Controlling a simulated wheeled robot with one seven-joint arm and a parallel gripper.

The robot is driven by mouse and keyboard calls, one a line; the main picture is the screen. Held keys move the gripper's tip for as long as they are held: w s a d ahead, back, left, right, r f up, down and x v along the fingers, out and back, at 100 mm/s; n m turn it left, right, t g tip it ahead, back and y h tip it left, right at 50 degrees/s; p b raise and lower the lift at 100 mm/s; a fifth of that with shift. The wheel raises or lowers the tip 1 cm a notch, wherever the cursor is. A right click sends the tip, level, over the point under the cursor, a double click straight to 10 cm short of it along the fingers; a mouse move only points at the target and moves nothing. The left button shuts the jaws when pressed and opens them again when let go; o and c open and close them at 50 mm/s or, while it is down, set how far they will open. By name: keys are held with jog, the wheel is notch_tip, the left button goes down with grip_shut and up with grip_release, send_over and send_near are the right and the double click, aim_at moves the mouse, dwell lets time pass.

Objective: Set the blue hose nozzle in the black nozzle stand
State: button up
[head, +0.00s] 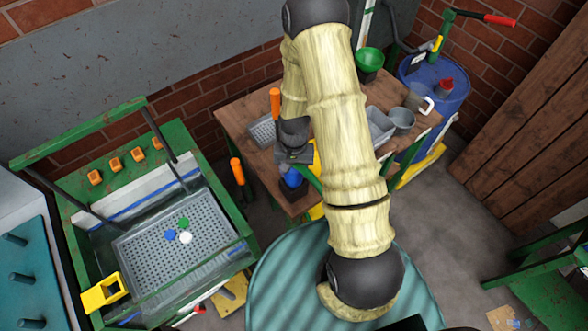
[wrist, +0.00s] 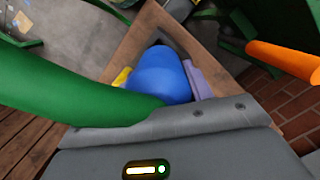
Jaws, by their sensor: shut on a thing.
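The blue hose nozzle (head: 292,178) is at the front left part of the wooden workbench, directly under my gripper (head: 291,167). My gripper is shut on it. In the wrist view the blue nozzle (wrist: 162,75) fills the middle, just beyond the gripper's grey body. The black nozzle stand (head: 294,193) shows as a dark shape on the bench right below the nozzle. The nozzle's lower end meets or overlaps it in the picture. I cannot tell whether the nozzle is seated in the stand or held just above it.
An orange handle (head: 275,103) stands close to my gripper. A green-framed sorting station (head: 72,190) is at the left, with floor between.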

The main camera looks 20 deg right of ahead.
jog(key=shift+f+b, duration=0.35)
jog(key=shift+f, duration=0.1)
dwell(0.3)
jog(key=o, duration=1.1)
jog(key=shift+c, duration=0.2)
jog(key=shift+r, duration=0.15)
notch_tip(320, 180, up, 17)
jog(key=w+b, duration=0.2)
jog(key=b, duration=0.1)
jog(key=shift+d, duration=0.4)
jog(key=s+r+n+t, duration=0.4)
jog(key=s, duration=0.6)
jog(key=shift+a+r+h, duration=0.15)
jog(key=shift+a+h, duration=0.15)
jog(key=shift+a, duration=0.1)
